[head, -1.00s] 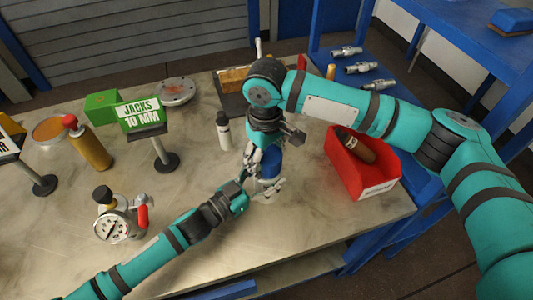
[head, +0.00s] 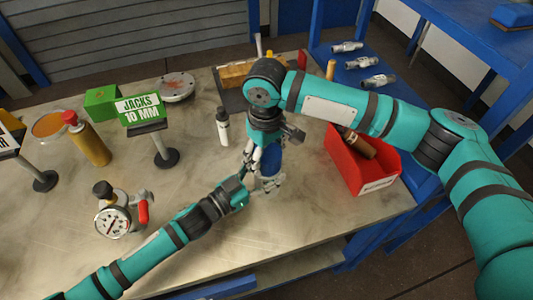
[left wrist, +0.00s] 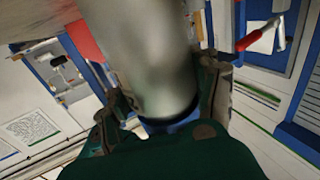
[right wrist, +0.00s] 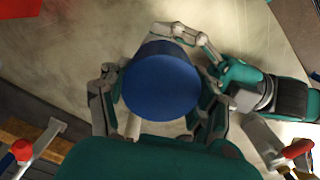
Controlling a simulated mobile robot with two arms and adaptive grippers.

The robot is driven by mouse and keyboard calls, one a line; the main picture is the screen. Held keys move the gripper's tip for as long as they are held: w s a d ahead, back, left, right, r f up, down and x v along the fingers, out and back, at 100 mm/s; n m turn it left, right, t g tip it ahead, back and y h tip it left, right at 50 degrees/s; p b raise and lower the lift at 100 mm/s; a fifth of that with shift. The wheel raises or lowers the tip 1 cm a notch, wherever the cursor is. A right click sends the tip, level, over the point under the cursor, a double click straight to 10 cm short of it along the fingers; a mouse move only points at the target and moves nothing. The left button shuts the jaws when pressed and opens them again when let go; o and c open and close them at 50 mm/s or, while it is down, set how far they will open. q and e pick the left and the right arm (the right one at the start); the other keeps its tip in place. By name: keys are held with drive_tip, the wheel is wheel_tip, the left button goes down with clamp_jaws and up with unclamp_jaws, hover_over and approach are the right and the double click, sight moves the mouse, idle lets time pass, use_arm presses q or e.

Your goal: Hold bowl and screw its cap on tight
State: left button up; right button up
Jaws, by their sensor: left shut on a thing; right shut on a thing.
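The bowl is a grey metallic cylinder in the left wrist view (left wrist: 155,60). My left gripper (left wrist: 160,100) is shut on its sides, and in the head view that gripper (head: 254,184) reaches in low from the left. The blue round cap (right wrist: 160,85) fills the middle of the right wrist view. My right gripper (right wrist: 158,80) is shut around the cap, and in the head view it (head: 266,170) points down over it, with blue (head: 269,160) showing between its fingers. The seam between cap and bowl is hidden, so I cannot tell how tightly they meet.
A red bin (head: 362,170) stands close on the right, partly under my right arm. A white bottle (head: 223,127) stands just behind left. A pressure gauge (head: 113,221) and a sign on a stand (head: 142,112) are farther left.

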sight(267, 151)
drive_tip(key=shift+f, duration=0.25)
drive_tip(key=m, duration=0.3)
drive_tip(key=shift+m, duration=0.4)
drive_tip(key=shift+d+m, duration=0.15)
drive_tip(key=shift+m, duration=1.05)
drive_tip(key=shift+w+d, duration=0.15)
drive_tip(key=shift+w, duration=0.1)
drive_tip(key=o, duration=0.9)
drive_tip(key=shift+c, duration=0.2)
drive_tip(key=shift+o, duration=1.3)
drive_tip(key=shift+s, duration=0.1)
drive_tip(key=shift+s+a+r, duration=0.1)
drive_tip(key=shift+r, duration=1.05)
drive_tip(key=shift+a+r, duration=0.1)
drive_tip(key=shift+r, duration=1.05)
